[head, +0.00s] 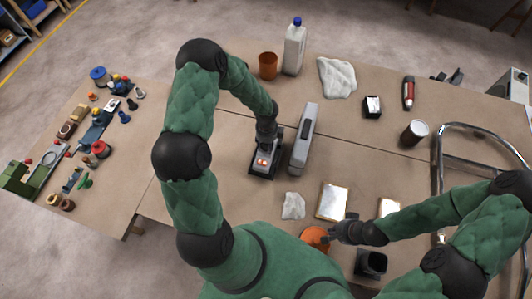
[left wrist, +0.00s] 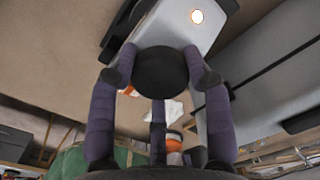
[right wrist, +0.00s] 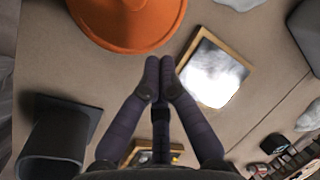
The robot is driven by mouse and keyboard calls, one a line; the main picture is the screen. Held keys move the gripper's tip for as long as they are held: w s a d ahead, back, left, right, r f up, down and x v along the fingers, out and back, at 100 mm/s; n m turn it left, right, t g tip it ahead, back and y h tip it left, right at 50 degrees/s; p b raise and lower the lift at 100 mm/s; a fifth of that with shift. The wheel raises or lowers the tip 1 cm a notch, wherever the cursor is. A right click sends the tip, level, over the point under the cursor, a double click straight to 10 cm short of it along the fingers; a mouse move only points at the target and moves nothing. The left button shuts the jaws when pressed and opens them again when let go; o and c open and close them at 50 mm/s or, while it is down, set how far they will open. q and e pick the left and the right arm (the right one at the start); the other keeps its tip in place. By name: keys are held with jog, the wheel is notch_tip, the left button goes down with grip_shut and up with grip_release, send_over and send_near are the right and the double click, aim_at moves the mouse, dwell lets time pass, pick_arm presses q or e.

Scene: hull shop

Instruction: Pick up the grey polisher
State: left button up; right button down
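The grey polisher (head: 264,160) is a grey body with orange-lit spots and a dark base, on the middle of the table in the head view. In the left wrist view its grey body (left wrist: 180,25) has a glowing light and a round black knob (left wrist: 161,72). My left gripper (head: 268,138) reaches down onto it from above. Its fingers (left wrist: 160,78) close around the black knob from both sides and seem to touch it. I cannot tell any gap under the polisher. My right gripper (head: 338,232) is shut and empty; its fingertips (right wrist: 160,75) meet beside an orange round object (right wrist: 130,20).
A long grey tool (head: 304,138) lies close right of the polisher. A white bottle (head: 294,50) and a brown cup (head: 268,66) stand behind. A white rag (head: 293,206), framed plate (head: 332,201) and black holder (head: 370,264) are in front. A chrome rail (head: 437,180) stands right.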

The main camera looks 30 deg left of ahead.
pick_arm(q)
jog(key=shift+r, duration=0.15)
grip_shut()
jog(key=shift+w+r, duration=0.1)
jog(key=shift+r, duration=0.15)
notch_tip(320, 180, up, 2)
jog(key=shift+r, duration=0.2)
jog(key=s+d+r, duration=0.9)
jog(key=s+r, duration=0.1)
jog(key=shift+s, duration=0.35)
jog(key=shift+d, duration=0.1)
